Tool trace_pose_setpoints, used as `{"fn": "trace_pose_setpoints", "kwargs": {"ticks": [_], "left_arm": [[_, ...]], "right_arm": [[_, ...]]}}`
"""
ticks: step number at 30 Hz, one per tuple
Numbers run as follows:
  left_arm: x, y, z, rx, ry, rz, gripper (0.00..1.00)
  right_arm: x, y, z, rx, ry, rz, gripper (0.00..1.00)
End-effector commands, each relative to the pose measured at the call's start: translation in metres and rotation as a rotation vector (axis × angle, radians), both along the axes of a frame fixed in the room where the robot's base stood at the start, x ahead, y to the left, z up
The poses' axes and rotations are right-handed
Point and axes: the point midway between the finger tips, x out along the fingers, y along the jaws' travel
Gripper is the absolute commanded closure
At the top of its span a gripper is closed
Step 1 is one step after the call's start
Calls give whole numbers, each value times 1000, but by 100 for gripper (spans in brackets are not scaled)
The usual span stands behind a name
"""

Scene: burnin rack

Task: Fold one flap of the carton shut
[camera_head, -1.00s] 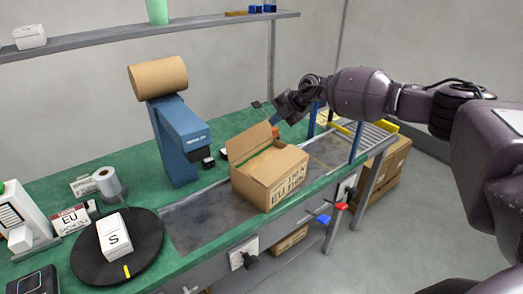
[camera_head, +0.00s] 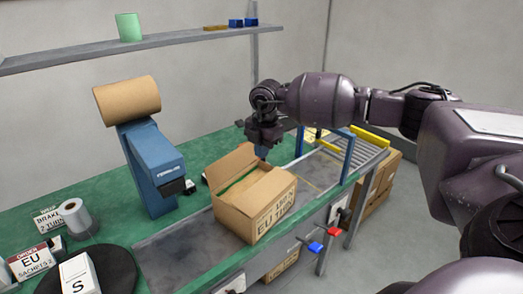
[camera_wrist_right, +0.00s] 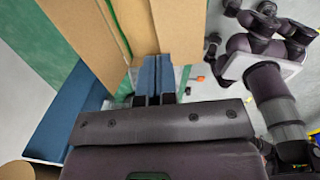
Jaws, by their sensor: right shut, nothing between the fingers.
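The brown carton (camera_head: 262,212) stands on the grey strip of the bench, in the middle of the head view. Its far-left flap (camera_head: 231,166) stands up, and a gap with some green showing lies beside it. My right gripper (camera_head: 262,152) is just beyond the carton's far right corner, with its blue fingers pointing down. In the right wrist view the fingers (camera_wrist_right: 155,78) are together and empty, close to the carton's cardboard panels (camera_wrist_right: 178,28). I cannot tell whether they touch the cardboard. My left gripper is not in view.
A blue tape machine (camera_head: 150,165) with a brown roll stands left of the carton. A dark turntable (camera_head: 112,262) with a white box (camera_head: 78,274) is at lower left. A roller conveyor (camera_head: 350,150) with a blue frame lies beyond at right. The grey strip is clear left of the carton.

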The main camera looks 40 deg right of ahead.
Motion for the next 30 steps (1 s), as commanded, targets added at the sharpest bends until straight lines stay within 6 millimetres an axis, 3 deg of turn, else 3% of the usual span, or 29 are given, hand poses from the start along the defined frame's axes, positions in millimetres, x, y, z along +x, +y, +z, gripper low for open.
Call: {"fn": "trace_pose_setpoints", "kwargs": {"ticks": [15, 21, 30], "left_arm": [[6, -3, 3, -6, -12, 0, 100], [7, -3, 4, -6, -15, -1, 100], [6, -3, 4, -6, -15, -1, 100]], "right_arm": [[7, 3, -88, 2, 2, 0, 100], [9, 3, -106, 2, 1, 1, 100], [9, 3, -110, 1, 0, 2, 100]]}}
